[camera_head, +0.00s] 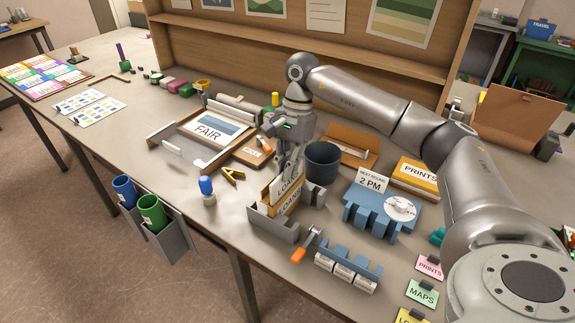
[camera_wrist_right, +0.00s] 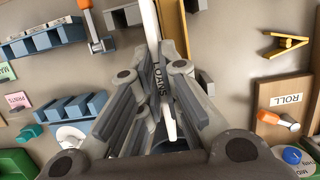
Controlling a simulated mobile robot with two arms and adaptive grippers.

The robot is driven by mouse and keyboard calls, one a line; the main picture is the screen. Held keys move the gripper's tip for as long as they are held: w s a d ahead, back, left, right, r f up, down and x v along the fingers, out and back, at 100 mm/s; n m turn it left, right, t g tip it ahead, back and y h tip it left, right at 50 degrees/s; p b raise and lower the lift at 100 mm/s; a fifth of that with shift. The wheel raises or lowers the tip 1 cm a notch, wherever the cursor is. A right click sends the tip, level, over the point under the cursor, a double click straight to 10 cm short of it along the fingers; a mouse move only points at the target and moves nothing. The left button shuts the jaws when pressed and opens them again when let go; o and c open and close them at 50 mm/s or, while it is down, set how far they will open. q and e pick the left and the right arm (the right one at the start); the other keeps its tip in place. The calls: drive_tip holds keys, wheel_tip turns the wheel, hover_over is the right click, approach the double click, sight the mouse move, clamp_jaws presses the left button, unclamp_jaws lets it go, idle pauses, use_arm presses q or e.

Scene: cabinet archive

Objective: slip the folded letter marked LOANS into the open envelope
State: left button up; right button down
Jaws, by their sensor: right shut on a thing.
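The folded letter (camera_head: 291,179) is a thin white upright sheet marked LOANS. My right gripper (camera_head: 291,160) is shut on its upper part, above a grey holder (camera_head: 262,229). In the right wrist view the white letter (camera_wrist_right: 157,78) runs edge-on between the fingers of my right gripper (camera_wrist_right: 155,110). A tan envelope (camera_head: 269,193) stands upright in the grey holder, close against the letter. The envelope also shows beside the letter in the right wrist view (camera_wrist_right: 174,28). I cannot tell whether the letter's lower edge is inside it. My left gripper is out of view.
A dark round cup (camera_head: 322,163) stands just right of the holder. A blue stand (camera_head: 381,212) with a 2 PM card is farther right. A crank with an orange handle (camera_head: 299,254) lies in front. A blue-topped stamp (camera_head: 206,188) and a yellow clip (camera_head: 233,174) are left.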

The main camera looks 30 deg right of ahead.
drive_tip(key=shift+d+b+x, duration=0.25)
drive_tip(key=shift+b+x, duration=0.5)
drive_tip(key=shift+x, duration=0.3)
drive_tip(key=shift+d+b+x, duration=0.2)
drive_tip(key=shift+b+x, duration=0.55)
drive_tip(key=shift+x, duration=0.3)
drive_tip(key=c, duration=1.5)
unclamp_jaws()
drive_tip(key=shift+w, duration=0.15)
drive_tip(key=shift+c, duration=0.2)
drive_tip(key=shift+r, duration=0.15)
drive_tip(key=shift+p+v, duration=2.15)
drive_tip(key=shift+v, duration=1.25)
drive_tip(key=shift+w, duration=0.1)
drive_tip(key=shift+d+r, duration=0.1)
drive_tip(key=v, duration=1.1)
drive_tip(key=shift+r, duration=0.35)
